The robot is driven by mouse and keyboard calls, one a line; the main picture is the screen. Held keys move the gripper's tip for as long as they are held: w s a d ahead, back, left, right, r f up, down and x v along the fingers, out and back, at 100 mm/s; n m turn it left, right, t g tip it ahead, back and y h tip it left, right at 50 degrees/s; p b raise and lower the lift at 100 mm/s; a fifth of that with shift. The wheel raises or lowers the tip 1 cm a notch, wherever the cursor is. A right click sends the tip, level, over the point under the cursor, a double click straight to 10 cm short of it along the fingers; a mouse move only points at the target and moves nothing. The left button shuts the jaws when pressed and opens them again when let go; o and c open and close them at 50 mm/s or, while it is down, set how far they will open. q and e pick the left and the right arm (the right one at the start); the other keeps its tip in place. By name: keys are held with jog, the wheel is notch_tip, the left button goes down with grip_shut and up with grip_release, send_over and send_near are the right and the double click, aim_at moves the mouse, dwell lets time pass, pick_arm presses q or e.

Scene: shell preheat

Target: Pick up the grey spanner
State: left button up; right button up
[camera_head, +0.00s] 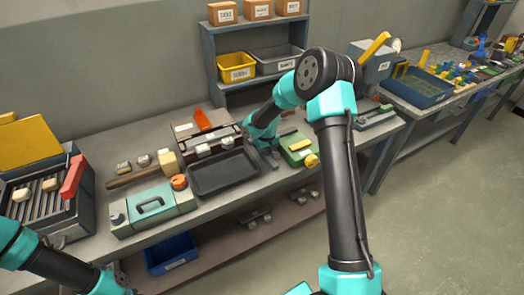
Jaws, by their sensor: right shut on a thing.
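My right gripper (269,158) is low over the workbench, between the dark tray and the green device. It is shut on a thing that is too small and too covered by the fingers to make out. I cannot pick out the grey spanner for certain anywhere in this view. My left arm comes in at the lower left, and its gripper is below the picture's edge.
The dark tray (194,187) lies left of my right gripper, and the green device (299,146) is right of it. A green-grey case (152,206) and a grill (27,206) stand further left. A shelf (214,90) with bins stands behind. The floor at right is clear.

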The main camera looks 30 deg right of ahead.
grip_shut()
jog(key=shift+r, duration=0.15)
notch_tip(320, 180, up, 10)
dwell(0.5)
dwell(0.3)
